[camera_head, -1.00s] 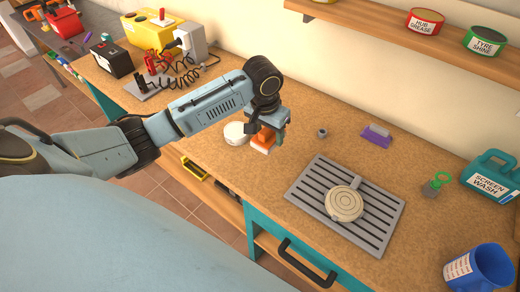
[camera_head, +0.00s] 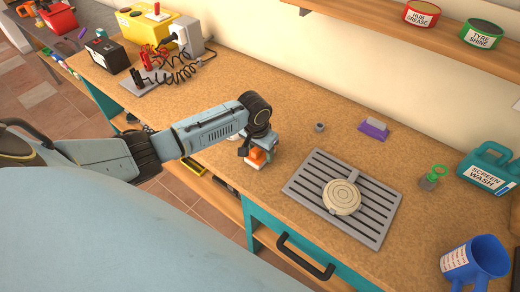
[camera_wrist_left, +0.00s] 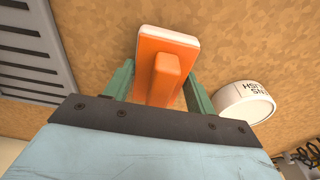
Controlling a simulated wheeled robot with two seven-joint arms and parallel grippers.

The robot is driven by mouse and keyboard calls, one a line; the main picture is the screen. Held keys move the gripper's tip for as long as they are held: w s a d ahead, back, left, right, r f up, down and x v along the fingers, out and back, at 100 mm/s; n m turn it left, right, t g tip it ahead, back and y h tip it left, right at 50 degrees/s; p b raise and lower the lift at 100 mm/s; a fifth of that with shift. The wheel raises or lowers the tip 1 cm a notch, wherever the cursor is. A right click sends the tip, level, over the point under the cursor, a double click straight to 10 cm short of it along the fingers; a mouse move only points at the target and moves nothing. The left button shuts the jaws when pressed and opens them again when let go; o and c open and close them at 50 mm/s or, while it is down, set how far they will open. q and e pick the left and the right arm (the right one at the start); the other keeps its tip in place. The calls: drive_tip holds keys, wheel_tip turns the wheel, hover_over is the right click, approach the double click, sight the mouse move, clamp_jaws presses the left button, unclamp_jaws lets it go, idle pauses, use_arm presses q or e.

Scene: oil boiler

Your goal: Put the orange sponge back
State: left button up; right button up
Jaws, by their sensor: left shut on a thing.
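The orange sponge (camera_head: 257,155) has an orange back with a raised grip and a white underside. My left gripper (camera_head: 260,150) is shut on it near the front edge of the workbench. In the left wrist view the sponge (camera_wrist_left: 165,62) sits between the two green fingers of the gripper (camera_wrist_left: 158,82), which clasp its raised grip. I cannot tell whether its white face touches the bench top. My right gripper is not in view.
A white round tin (camera_wrist_left: 243,102) stands close beside the sponge, mostly hidden in the head view. A slatted grey tray (camera_head: 305,178) with a round beige lidded thing (camera_head: 342,197) lies to the right. A purple brush (camera_head: 373,129) and a small grey nut (camera_head: 319,127) lie behind.

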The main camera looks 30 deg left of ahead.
sight(257, 149)
use_arm(q)
drive_tip(key=o, duration=0.9)
drive_tip(key=shift+f, duration=0.1)
drive_tip(key=r, duration=0.4)
drive_tip(key=s+r+p, duration=0.1)
drive_tip(key=r, duration=0.7)
drive_tip(key=shift+s+a+r+p, duration=0.1)
drive_tip(key=shift+s+r+p, duration=0.1)
drive_tip(key=shift+p, duration=0.1)
drive_tip(key=shift+f, duration=0.1)
